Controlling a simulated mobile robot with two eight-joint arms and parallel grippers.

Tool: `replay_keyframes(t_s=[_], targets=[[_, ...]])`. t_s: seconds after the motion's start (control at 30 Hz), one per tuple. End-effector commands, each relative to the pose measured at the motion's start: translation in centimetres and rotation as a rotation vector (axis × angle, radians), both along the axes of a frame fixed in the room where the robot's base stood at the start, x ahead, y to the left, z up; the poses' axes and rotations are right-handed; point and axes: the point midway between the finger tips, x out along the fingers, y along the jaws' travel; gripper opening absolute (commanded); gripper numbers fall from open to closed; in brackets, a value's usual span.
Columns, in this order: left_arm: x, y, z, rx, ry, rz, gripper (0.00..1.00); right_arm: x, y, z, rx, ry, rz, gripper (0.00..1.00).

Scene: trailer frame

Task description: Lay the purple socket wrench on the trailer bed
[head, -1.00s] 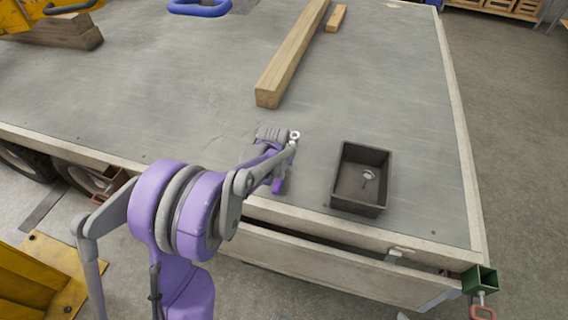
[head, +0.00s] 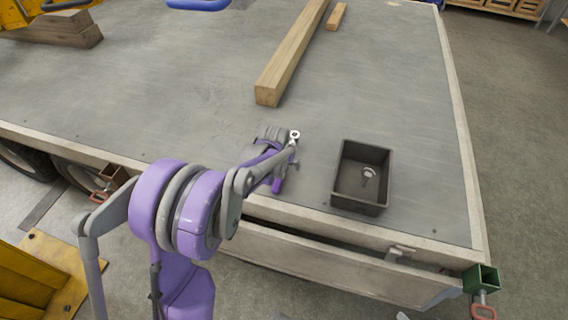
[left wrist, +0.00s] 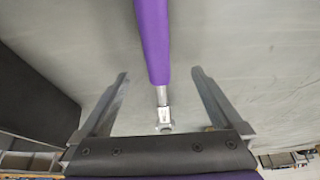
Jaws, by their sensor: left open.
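The purple socket wrench has a purple handle (head: 277,186) and a silver ring-shaped head (head: 295,134). It appears to lie on the grey trailer bed (head: 210,110) near the front edge, left of a dark box. My left gripper (left wrist: 160,74) is open, with one finger on each side of the wrench (left wrist: 153,40) and a visible gap to both. In the head view my left arm hides the middle of the wrench and most of the gripper. My right gripper is not in view.
The dark open box (head: 361,207) on the bed holds a small metal piece (head: 368,174). A long wooden beam (head: 290,55) and a short wood block (head: 337,17) lie farther back. A blue object (head: 198,4) is at the top.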

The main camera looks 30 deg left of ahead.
Motion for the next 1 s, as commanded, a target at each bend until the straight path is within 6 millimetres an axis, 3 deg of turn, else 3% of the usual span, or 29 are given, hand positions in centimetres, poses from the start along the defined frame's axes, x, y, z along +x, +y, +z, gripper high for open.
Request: replay_keyframes(t_s=[0.57,1.0], targets=[[-0.2,0.0,0.4,0.0,0.0,0.0,1.0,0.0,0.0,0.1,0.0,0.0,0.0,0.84],[-3.2,-0.8,7.8,0.0,0.0,0.0,1.0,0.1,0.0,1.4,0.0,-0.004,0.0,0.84]])
